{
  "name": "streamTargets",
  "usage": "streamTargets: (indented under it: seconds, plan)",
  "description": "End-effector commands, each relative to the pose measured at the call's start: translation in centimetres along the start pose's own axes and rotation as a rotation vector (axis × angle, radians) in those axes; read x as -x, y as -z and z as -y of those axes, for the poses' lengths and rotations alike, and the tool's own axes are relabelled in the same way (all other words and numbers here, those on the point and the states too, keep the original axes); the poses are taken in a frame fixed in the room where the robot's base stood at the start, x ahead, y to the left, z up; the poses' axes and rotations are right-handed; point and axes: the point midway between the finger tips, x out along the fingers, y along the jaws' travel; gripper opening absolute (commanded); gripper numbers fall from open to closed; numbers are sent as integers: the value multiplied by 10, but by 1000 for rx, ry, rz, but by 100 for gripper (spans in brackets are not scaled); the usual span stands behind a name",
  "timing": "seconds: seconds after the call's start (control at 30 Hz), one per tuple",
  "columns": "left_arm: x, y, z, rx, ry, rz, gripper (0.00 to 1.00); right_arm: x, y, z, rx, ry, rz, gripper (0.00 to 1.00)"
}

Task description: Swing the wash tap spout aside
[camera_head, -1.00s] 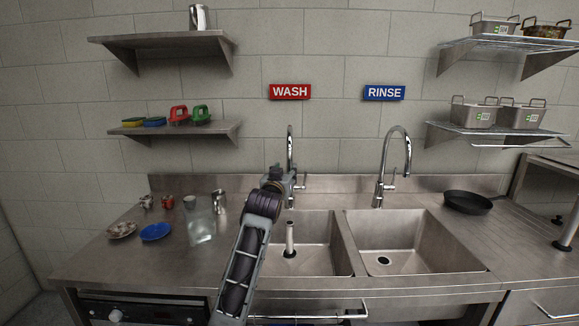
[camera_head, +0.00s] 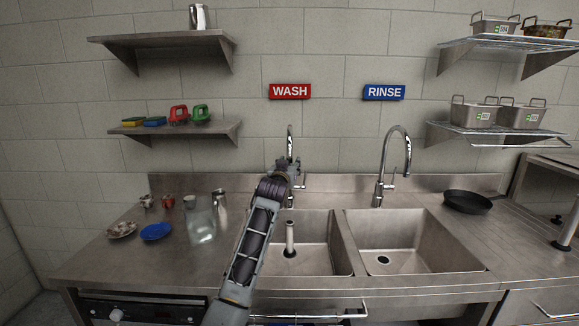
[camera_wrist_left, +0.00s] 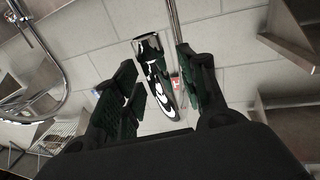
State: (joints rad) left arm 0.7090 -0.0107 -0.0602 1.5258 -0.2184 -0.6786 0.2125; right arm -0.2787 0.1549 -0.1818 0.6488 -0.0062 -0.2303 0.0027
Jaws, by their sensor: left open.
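The chrome wash tap (camera_head: 290,143) rises behind the left basin, under the red WASH sign. My right gripper is not in view.
The rinse tap (camera_head: 394,160) stands to the right; it also shows in the left wrist view (camera_wrist_left: 38,62). A standpipe (camera_head: 290,239) stands in the wash basin. Cups and plates lie left, a black pan (camera_head: 468,202) right. Shelves (camera_head: 175,129) hang above.

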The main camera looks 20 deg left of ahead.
Motion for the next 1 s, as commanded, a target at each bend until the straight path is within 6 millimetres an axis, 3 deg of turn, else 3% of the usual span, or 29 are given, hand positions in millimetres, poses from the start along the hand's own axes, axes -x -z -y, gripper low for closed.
streamTargets:
  seconds: [0.43,0.73,1.0]
  plan:
    - [-4,0,0,0,0,1,40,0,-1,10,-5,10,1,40]
    - [-3,0,0,0,0,1,2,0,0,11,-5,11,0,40]
    - [-3,0,0,0,0,1,0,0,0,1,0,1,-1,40]
